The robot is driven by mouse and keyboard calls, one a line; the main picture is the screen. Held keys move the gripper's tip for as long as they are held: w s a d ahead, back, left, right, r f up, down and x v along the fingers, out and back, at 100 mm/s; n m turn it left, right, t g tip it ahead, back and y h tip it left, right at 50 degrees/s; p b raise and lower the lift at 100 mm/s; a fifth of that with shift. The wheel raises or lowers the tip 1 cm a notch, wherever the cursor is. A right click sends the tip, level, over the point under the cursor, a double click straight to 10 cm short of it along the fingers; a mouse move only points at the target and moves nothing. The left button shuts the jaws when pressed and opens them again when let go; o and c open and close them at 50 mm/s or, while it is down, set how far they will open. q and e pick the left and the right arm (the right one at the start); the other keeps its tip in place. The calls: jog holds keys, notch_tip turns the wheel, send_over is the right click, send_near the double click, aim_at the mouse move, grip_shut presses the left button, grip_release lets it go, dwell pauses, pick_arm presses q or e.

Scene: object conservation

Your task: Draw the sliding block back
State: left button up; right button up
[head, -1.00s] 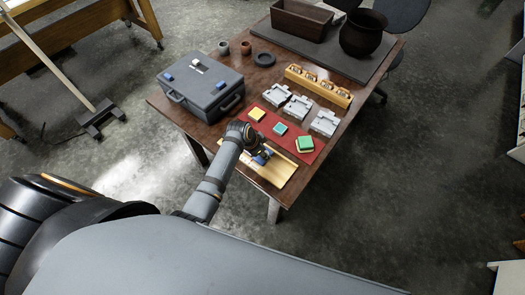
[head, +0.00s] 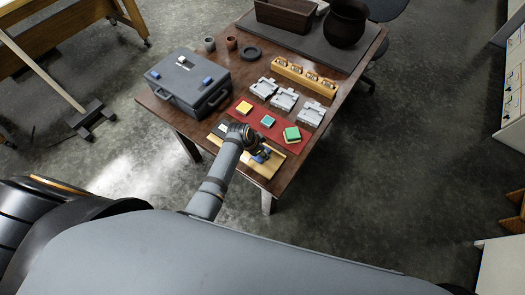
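A narrow pale wooden tray (head: 270,168) lies along the near edge of the table, in front of a red mat. My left gripper (head: 262,155) is low over the tray's middle, beside a small blue part. The gripper and arm hide much of the tray, and I cannot tell whether the fingers touch or hold anything. I cannot make out clearly which part is the sliding block. My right gripper is not in view.
The red mat (head: 270,132) carries yellow (head: 244,107), teal (head: 268,121) and green (head: 291,135) blocks. A grey case (head: 187,80) stands at left. Grey fixtures (head: 285,99), a wooden rack (head: 305,77), cups and a dark ring (head: 251,52) lie farther back.

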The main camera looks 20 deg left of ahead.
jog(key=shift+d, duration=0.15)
pick_arm(q)
jog(key=shift+r, duration=0.1)
jog(key=v, duration=1.2)
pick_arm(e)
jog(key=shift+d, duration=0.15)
